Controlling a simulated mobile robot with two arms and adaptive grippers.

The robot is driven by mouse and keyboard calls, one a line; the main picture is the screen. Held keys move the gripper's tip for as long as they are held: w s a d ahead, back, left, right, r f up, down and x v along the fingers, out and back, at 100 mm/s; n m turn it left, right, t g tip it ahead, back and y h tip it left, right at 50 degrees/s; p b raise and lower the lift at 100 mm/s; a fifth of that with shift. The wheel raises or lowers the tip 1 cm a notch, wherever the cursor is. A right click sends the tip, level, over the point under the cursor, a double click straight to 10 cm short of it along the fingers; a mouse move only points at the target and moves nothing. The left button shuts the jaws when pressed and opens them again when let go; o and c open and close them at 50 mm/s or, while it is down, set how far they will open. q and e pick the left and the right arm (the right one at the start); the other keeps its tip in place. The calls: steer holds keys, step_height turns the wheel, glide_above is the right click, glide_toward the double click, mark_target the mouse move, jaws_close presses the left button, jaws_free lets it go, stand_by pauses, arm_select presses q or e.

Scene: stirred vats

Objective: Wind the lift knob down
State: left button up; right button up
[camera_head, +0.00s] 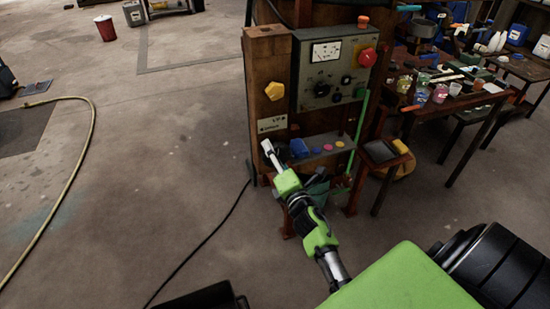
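A yellow lobed knob (274,91), which looks like the lift knob, sits on the front of a wooden post (258,68) at the left of the control cabinet. A small label plate (271,123) is below it. My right gripper (268,149), on the green arm from the lower right, is below the knob and label in the picture, apart from the knob. Its pale narrow fingers point up and left; I cannot tell whether they are open or shut. Nothing shows held in it. My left gripper is not in view.
The grey control panel (329,75) carries a red button (367,57) and dark knobs. A cluttered table (465,103) stands right. A black cable (213,232) and yellow hose (82,185) lie on otherwise open floor.

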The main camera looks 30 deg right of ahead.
steer(key=shift+n, duration=0.4)
steer(key=o, duration=1.1)
steer(key=v, duration=1.2)
steer(key=shift+f, duration=0.1)
